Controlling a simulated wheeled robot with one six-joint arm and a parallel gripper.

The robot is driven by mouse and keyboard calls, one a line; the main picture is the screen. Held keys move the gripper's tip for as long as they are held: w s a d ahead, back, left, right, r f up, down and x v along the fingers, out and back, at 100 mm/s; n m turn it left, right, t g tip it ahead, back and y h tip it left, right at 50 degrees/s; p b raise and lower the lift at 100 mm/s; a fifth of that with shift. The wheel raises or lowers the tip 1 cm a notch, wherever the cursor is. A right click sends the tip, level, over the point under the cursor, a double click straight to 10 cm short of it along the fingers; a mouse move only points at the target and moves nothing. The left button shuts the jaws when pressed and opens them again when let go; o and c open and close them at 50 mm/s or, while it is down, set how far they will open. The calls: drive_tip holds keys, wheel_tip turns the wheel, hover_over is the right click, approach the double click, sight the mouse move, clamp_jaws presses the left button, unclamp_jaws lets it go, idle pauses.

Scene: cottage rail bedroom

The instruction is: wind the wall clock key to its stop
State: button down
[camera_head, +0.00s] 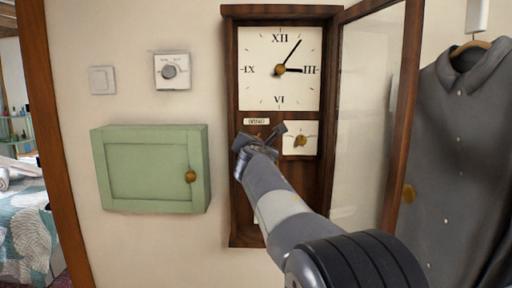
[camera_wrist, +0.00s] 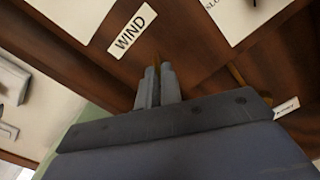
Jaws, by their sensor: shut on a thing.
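The wall clock (camera_head: 231,60) is a tall dark wooden case with a white dial (camera_head: 258,85) in its upper part. Its glazed door (camera_head: 400,120) stands open to the right. A "WIND" label (camera_head: 256,121) sits below the dial and also shows in the wrist view (camera_wrist: 132,30). My gripper (camera_head: 261,138) is just under this label, reaching into the case. In the wrist view its fingers (camera_wrist: 157,86) are close together, shut on the winding key (camera_wrist: 157,60). Only a thin brownish bit of the key shows at the fingertips; its turn angle is hidden.
A small white plate with a brass pointer knob (camera_head: 300,141) is right of my gripper. A green wall cabinet (camera_head: 145,170), a round thermostat dial (camera_head: 172,71) and a light switch (camera_head: 102,80) are to the left. A grey shirt (camera_head: 460,150) hangs right of the open door.

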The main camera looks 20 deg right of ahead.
drive_tip(key=n+b, duration=1.6)
drive_tip(key=n, duration=1)
drive_tip(key=shift+f, duration=0.15)
idle(1.7)
idle(0.5)
drive_tip(key=c, duration=1.6)
unclamp_jaws()
drive_tip(key=shift+s, duration=0.1)
